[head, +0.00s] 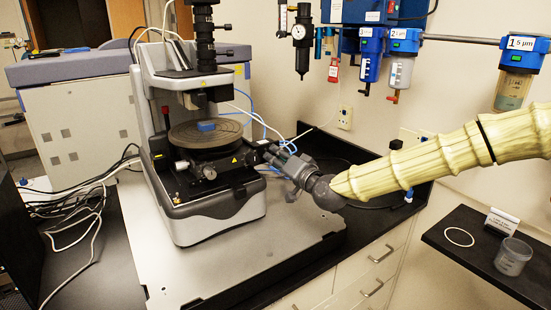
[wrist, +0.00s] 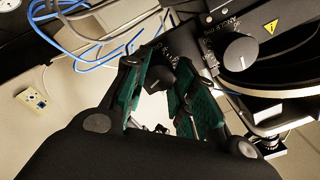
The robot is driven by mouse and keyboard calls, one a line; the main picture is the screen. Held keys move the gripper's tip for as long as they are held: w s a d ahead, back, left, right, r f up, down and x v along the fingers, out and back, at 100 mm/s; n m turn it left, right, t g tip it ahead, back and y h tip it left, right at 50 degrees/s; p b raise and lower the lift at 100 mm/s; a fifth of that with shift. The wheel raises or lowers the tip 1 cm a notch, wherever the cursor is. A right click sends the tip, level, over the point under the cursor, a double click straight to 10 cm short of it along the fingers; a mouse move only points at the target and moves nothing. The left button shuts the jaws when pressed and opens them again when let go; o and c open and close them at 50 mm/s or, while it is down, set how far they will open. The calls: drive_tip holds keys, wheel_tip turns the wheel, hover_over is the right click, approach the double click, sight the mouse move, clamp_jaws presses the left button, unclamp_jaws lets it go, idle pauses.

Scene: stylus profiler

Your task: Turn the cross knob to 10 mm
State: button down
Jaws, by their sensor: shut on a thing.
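The stylus profiler (head: 215,205) stands on a grey plate, with its round stage (head: 205,138) in the middle. My gripper (head: 272,156) reaches in from the right to the right side of the stage base. In the wrist view, the green-padded fingers of my gripper (wrist: 158,88) stand on either side of a small dark knob (wrist: 160,72) and are shut on it. I take this as the cross knob; its scale reading cannot be made out. A second, grey round knob (wrist: 241,52) with white lettering around it sits to the right, apart from the fingers.
Blue and white cables (wrist: 95,45) run behind the fingers at the upper left. Filter housings (head: 402,55) hang on the back wall. A wall outlet (head: 345,117) is behind.

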drive_tip(key=c, duration=1.2)
unclamp_jaws()
drive_tip(key=shift+s+a, duration=0.1)
drive_tip(key=shift+a, duration=0.05)
drive_tip(key=shift+o, duration=0.2)
drive_tip(key=v, duration=0.8)
drive_tip(key=shift+b, duration=0.4)
